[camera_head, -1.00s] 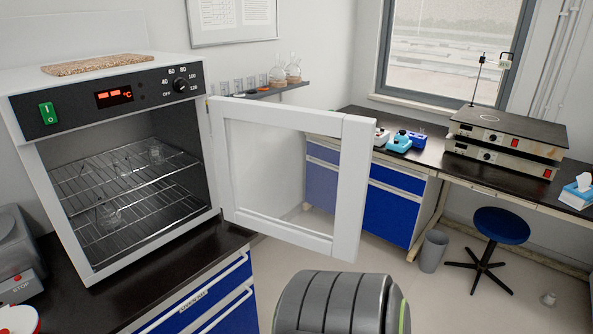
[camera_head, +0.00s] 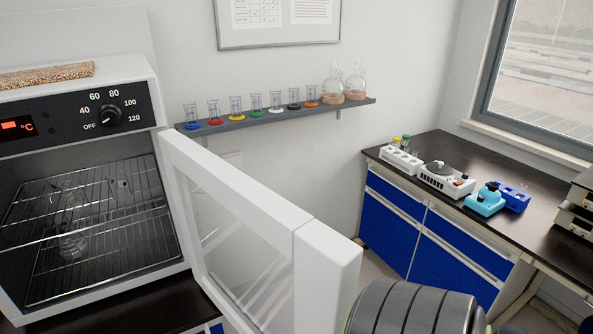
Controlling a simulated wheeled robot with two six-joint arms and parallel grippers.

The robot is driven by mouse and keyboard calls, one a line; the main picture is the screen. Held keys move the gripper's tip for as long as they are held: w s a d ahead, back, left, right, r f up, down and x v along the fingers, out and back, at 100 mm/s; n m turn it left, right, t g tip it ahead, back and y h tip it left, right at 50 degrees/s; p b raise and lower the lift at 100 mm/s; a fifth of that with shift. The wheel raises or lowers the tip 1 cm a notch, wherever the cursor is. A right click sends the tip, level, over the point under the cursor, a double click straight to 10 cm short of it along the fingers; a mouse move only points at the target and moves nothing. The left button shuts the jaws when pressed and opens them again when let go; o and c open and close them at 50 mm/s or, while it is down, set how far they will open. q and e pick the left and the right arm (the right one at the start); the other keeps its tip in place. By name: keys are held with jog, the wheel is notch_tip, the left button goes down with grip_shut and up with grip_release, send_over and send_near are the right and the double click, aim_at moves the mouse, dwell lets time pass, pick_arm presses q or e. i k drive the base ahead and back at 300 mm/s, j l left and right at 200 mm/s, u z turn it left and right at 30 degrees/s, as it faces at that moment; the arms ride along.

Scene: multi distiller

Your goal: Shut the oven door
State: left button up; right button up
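The white oven (camera_head: 150,78) stands at the left on a dark counter, with a black control panel and a dial. Its white-framed glass door (camera_head: 310,232) is wide open, hinged on the oven's right side and swung out toward me. Inside the oven are wire racks (camera_head: 90,205) with clear glassware (camera_head: 72,240) on them. A grey ribbed part (camera_head: 412,312) of my own body shows at the bottom right, close to the door's outer end; whether it touches the door is unclear. Neither gripper shows.
A wall shelf (camera_head: 275,118) behind the door holds several small beakers with coloured bases and two round flasks. A bench with blue drawers (camera_head: 430,240) stands at the right, bearing small devices (camera_head: 447,180). A cork-like slab (camera_head: 45,75) lies on the oven top.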

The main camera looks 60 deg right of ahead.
aim_at(269, 266)
jog(key=k+l, duration=0.1)
jog(key=l, duration=0.35)
jog(key=k+l, duration=0.1)
jog(key=l, duration=0.4)
jog(key=k+l, duration=0.1)
jog(key=l, duration=0.35)
jog(key=k+l, duration=0.1)
jog(key=l, duration=0.35)
